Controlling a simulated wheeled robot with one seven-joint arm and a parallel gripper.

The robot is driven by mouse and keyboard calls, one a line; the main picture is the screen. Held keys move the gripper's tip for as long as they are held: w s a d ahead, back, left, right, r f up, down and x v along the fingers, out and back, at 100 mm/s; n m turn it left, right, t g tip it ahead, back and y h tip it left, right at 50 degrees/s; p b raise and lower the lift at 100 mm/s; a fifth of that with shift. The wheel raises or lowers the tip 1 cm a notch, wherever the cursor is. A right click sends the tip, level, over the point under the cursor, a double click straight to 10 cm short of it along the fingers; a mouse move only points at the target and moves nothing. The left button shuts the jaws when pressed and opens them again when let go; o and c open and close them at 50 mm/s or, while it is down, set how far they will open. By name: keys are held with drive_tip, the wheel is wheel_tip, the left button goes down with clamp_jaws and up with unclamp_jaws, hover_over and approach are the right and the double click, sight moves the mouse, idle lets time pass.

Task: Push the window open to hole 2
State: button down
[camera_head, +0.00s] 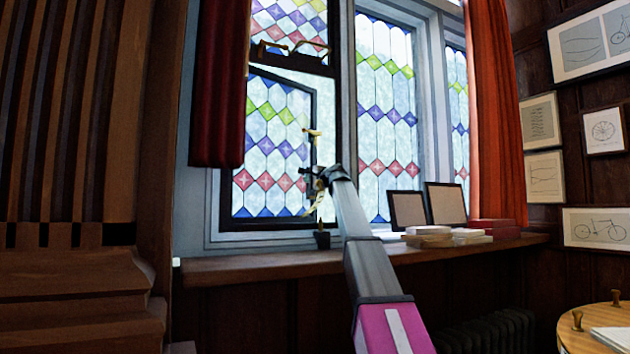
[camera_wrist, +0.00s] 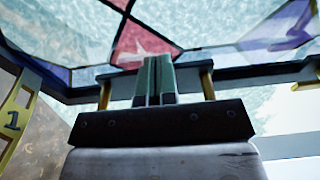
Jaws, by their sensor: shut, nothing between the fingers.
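The window (camera_head: 272,150) is a leaded casement with coloured diamonds in a dark frame, lower left in the head view. A bright gap shows along its top and right edge, so it stands partly open. A brass handle (camera_head: 312,132) is on its right side. My gripper (camera_head: 311,180) is at the lower right of this casement. In the wrist view my gripper (camera_wrist: 154,78) is shut and empty, its fingers in front of the dark lower frame bar (camera_wrist: 235,74). Whether they touch it is unclear. A brass strip marked 1 (camera_wrist: 14,118) is at the left edge there; hole 2 is not visible.
The wooden sill (camera_head: 265,265) carries a small dark pot (camera_head: 322,240) just below my gripper. Stacked books (camera_head: 430,238) and two dark frames (camera_head: 446,203) stand to the right. A dark red curtain (camera_head: 218,85) hangs left of the casement.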

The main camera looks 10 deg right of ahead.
drive_tip(key=shift+w+a, duration=0.35)
drive_tip(key=shift+w, duration=0.2)
drive_tip(key=v, duration=1.1)
